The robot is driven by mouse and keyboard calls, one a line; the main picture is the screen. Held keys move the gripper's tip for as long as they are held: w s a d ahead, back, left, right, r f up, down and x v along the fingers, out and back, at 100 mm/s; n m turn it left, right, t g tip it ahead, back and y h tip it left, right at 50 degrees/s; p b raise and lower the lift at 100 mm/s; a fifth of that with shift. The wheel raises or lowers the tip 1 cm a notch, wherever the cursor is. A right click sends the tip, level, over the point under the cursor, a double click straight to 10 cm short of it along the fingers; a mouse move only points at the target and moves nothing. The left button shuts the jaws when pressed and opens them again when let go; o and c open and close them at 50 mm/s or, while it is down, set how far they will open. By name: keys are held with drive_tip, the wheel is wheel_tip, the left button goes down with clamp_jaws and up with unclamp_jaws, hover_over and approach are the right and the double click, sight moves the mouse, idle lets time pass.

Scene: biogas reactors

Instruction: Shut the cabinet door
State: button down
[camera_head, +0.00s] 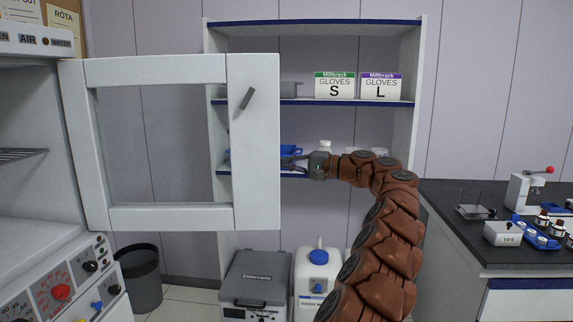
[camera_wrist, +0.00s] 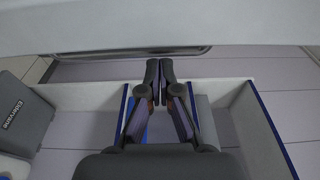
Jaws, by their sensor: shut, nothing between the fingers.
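The cabinet door (camera_head: 255,190) is a white frame with a clear window and a dark slanted handle (camera_head: 244,100). It stands open, swung out to the right from the white cabinet (camera_head: 40,190) at the left. My gripper (camera_head: 288,163) is shut and empty, just right of the door's free edge, with its fingertips close to that edge. I cannot tell whether they touch it. In the wrist view my shut fingers (camera_wrist: 159,68) point toward a pale band across the top, which looks like the door (camera_wrist: 160,25).
Behind the door stands an open shelf unit (camera_head: 413,130) with glove boxes (camera_head: 335,86) and a blue tray (camera_head: 290,150). A dark bin (camera_head: 140,275), a grey case (camera_head: 255,280) and a white canister (camera_head: 318,270) stand below. A dark bench (camera_head: 450,215) is at right.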

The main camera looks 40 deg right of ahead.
drive_tip(key=shift+s+a, duration=0.4)
drive_tip(key=shift+s, duration=0.4)
drive_tip(key=shift+s+a+b, duration=0.1)
drive_tip(key=shift+s+b, duration=0.05)
drive_tip(key=shift+b, duration=0.35)
